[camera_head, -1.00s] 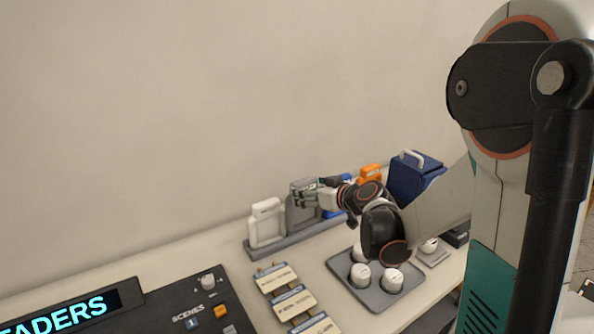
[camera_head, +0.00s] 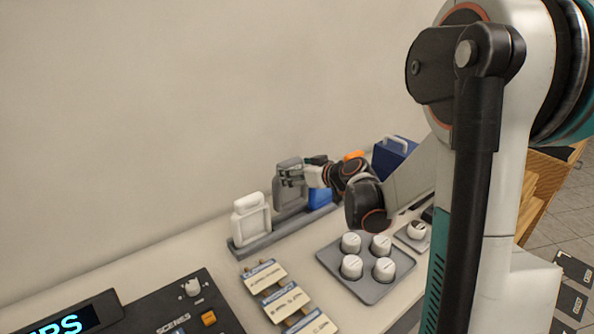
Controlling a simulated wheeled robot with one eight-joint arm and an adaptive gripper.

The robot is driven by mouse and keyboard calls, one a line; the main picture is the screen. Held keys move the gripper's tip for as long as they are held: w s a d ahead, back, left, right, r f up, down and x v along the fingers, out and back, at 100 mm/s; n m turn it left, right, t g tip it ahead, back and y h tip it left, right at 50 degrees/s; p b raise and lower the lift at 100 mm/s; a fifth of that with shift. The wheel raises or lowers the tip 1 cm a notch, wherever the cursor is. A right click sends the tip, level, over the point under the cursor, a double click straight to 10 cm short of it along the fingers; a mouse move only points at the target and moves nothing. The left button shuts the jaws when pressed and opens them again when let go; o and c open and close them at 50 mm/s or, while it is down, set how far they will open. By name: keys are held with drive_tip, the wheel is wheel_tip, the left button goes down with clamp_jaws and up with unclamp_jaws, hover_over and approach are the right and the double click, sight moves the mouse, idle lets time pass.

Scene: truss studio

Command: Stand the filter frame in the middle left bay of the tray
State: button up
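The grey filter frame (camera_head: 277,195) is upright over the tray, just right of the white frame. My gripper (camera_head: 289,178) reaches in from the right at the upper part of the grey frame and appears shut on it. The grey tray (camera_head: 243,247) runs along the wall. The lower edge of the grey frame is close to the tray; I cannot tell whether it touches. The white frame (camera_head: 240,230) stands at the tray's left end. A blue frame (camera_head: 320,196) is right of the grey one, partly hidden by my arm.
An orange item (camera_head: 353,155) and a dark blue box (camera_head: 392,155) with a light handle are behind my arm. In front lie a plate (camera_head: 367,290) with several white knobs, a label strip (camera_head: 264,276) and a control panel (camera_head: 170,315). The wall is close behind the tray.

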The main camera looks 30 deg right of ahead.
sight(293, 188)
drive_tip(key=shift+f+b, duration=2.3)
drive_tip(key=shift+f, duration=1)
drive_tip(key=o, duration=1.7)
drive_tip(key=v, duration=1.2)
drive_tip(key=shift+r, duration=0.1)
